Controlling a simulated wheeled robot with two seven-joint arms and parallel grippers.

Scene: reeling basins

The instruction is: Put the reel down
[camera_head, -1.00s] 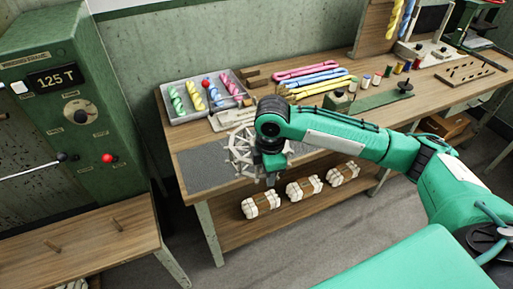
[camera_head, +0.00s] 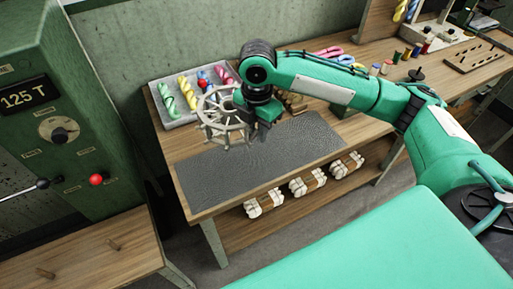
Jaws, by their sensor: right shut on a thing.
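The reel (camera_head: 226,116) is a pale, spoked wheel-like frame. My right gripper (camera_head: 264,132) is shut on it, at the reel's right side, and holds it near the back left of the workbench. The reel overlaps the front of the tray of skeins in the picture; it seems to be above the bench, but the exact gap cannot be told. The grey mat (camera_head: 262,155) lies bare on the bench top, in front of and below the reel. My left gripper is not in view.
A tray (camera_head: 172,122) of coloured twisted skeins stands at the back left. Spools and a pegboard (camera_head: 474,60) are at the right. White bundles (camera_head: 308,183) lie on the lower shelf.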

